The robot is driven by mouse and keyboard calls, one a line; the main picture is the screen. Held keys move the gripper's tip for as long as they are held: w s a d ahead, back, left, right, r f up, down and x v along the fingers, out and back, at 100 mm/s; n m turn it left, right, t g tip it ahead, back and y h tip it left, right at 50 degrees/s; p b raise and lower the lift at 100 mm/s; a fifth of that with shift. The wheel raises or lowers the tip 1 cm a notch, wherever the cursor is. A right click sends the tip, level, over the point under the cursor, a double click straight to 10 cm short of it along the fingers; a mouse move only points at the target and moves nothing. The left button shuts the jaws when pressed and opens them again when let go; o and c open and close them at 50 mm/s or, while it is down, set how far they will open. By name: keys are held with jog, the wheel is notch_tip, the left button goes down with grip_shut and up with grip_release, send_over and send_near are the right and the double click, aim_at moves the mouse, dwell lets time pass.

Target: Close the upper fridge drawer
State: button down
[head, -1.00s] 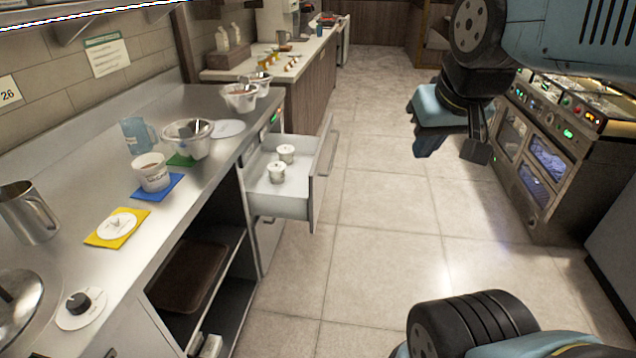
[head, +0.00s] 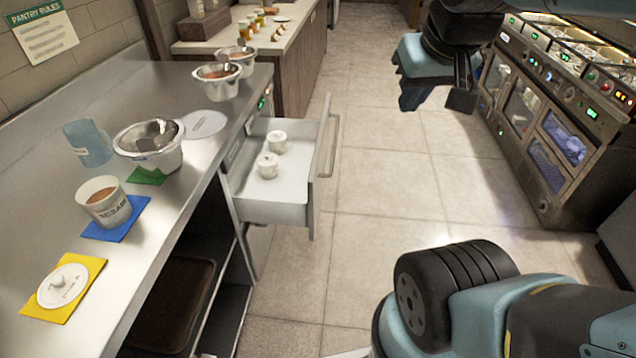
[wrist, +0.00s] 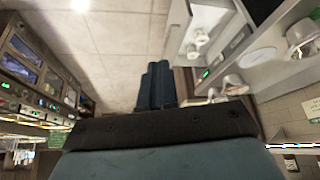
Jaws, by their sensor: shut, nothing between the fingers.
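The upper fridge drawer (head: 290,196) stands pulled out from under the steel counter in the head view. Its front panel with a bar handle (head: 333,140) faces right, over the floor. Two small white lidded pots (head: 268,165) stand inside it. The open drawer also shows in the wrist view (wrist: 180,22), at the upper right. My gripper (head: 412,100) hangs at the upper right in the head view, to the right of the drawer and apart from it. Its dark fingers (wrist: 156,85) are together and empty in the wrist view.
The steel counter (head: 215,125) holds a cup (head: 103,201) on a blue mat, metal bowls (head: 150,145), a blue jug (head: 87,144) and a yellow mat (head: 85,270). An oven-like unit (head: 545,125) stands at right. The tiled floor (head: 385,185) between is clear.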

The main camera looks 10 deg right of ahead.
jog(key=shift+w, duration=0.15)
jog(key=w+f+m+g+y, duration=0.8)
jog(key=w+f, duration=0.9)
jog(key=f, duration=0.3)
jog(key=w+d+f+m+t+y, duration=0.2)
jog(key=f+m+t+y, duration=0.15)
jog(key=f, duration=0.65)
jog(key=w+d+f+m+t+y, duration=0.1)
jog(key=d+f+m+t+y, duration=0.15)
jog(key=f+m, duration=0.45)
jog(key=w+d+f+m+t+y, duration=0.2)
jog(key=f+m+y, duration=0.1)
jog(key=f, duration=0.9)
jog(key=x, duration=1.4)
jog(key=shift+a, duration=0.2)
jog(key=shift+r, duration=0.1)
